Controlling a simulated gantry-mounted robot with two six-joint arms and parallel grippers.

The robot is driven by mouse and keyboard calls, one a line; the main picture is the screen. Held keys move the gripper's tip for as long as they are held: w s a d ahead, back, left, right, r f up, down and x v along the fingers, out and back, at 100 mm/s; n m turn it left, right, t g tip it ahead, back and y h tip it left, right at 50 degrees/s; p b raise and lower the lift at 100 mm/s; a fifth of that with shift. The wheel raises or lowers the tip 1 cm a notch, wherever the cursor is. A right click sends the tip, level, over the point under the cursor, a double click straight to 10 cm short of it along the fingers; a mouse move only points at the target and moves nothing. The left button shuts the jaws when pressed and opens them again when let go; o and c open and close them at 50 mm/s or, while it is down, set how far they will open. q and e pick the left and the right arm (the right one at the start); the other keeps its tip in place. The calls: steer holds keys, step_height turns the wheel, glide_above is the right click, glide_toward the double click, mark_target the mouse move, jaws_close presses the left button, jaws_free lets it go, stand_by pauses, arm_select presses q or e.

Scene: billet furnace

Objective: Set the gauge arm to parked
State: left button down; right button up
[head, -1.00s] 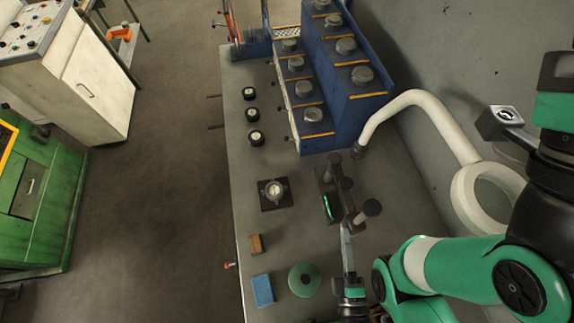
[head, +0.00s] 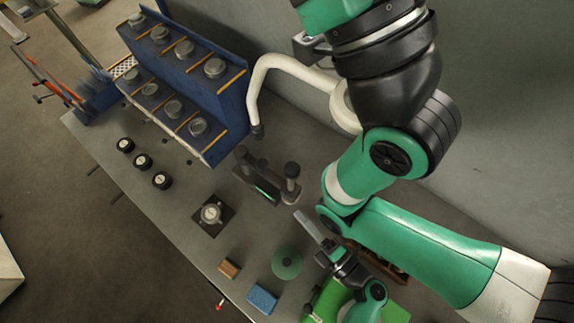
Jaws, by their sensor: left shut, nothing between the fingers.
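A dark fixture (head: 262,186) with upright knobbed posts and a green strip stands on the grey bench. It seems to be the gauge arm's fixture, but I cannot clearly read the arm's position or any label. A knobbed post (head: 291,182) stands at its right end. My left gripper (head: 301,216) is shut and empty, its fingers pointing up-left just below and right of that post, with a small visible gap. A round dial (head: 211,214) on a black square plate sits left of the fixture. My right gripper cannot be made out.
A blue stepped rack (head: 190,70) with several round grey pots stands behind. A white curved pipe (head: 262,85) ends near the fixture. A green disc (head: 287,262), blue block (head: 262,299) and brown block (head: 229,268) lie toward the front.

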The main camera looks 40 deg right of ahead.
arm_select(q)
steer(key=s+d+b, duration=0.1)
steer(key=s+d, duration=0.2)
steer(key=shift+s+d+f+b, duration=0.1)
steer(key=shift+s+d+b, duration=0.2)
steer(key=shift+s+d, duration=0.1)
steer(key=shift+w, duration=0.1)
